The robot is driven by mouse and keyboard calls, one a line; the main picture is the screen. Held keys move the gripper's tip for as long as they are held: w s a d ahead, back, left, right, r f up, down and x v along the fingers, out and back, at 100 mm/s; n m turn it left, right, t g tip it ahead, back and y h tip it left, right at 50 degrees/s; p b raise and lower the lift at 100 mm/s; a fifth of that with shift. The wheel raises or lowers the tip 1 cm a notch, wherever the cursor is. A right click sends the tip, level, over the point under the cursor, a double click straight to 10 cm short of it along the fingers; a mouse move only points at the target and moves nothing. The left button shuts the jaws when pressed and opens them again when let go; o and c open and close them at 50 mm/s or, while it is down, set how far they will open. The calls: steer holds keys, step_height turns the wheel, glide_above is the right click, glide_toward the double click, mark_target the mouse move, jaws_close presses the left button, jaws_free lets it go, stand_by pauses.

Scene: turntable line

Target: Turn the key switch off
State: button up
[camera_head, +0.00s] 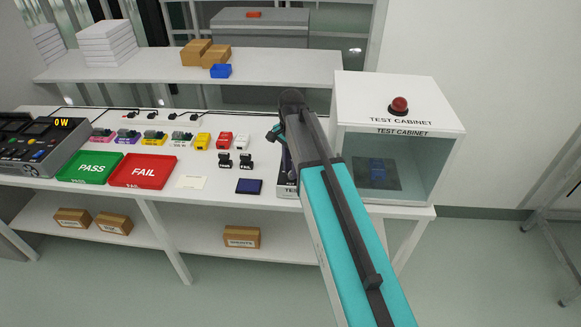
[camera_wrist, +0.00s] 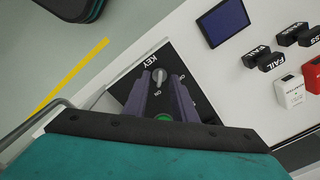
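The key switch (camera_wrist: 159,76) shows in the wrist view as a small silver key on a dark panel (camera_wrist: 124,82) marked KEY and ON. A green round button (camera_wrist: 165,118) is on the same panel. My gripper (camera_wrist: 161,88) is open, its two purple fingers apart, one on each side of the key in the picture. I cannot tell whether either finger touches the key. In the head view my gripper (camera_head: 288,165) is over a small box (camera_head: 287,190) beside the test cabinet, and my arm hides most of that box and the key.
The test cabinet (camera_head: 446,128) with a red button (camera_head: 399,105) stands right of my arm. A dark blue pad (camera_head: 249,186) and two black stamps (camera_head: 246,161) lie left of my gripper. The green PASS tray (camera_head: 90,167) and red FAIL tray (camera_head: 143,171) are further left.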

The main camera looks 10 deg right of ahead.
steer(key=shift+f, duration=0.1)
jaws_close()
steer(key=shift+a, duration=0.1)
steer(key=shift+n, duration=0.5)
steer(key=n, duration=0.3)
steer(key=shift+w, duration=0.1)
steer(key=n+p, duration=0.1)
steer(key=n, duration=0.3)
steer(key=shift+n, duration=0.3)
steer(key=n, duration=0.8)
steer(key=shift+n, duration=0.4)
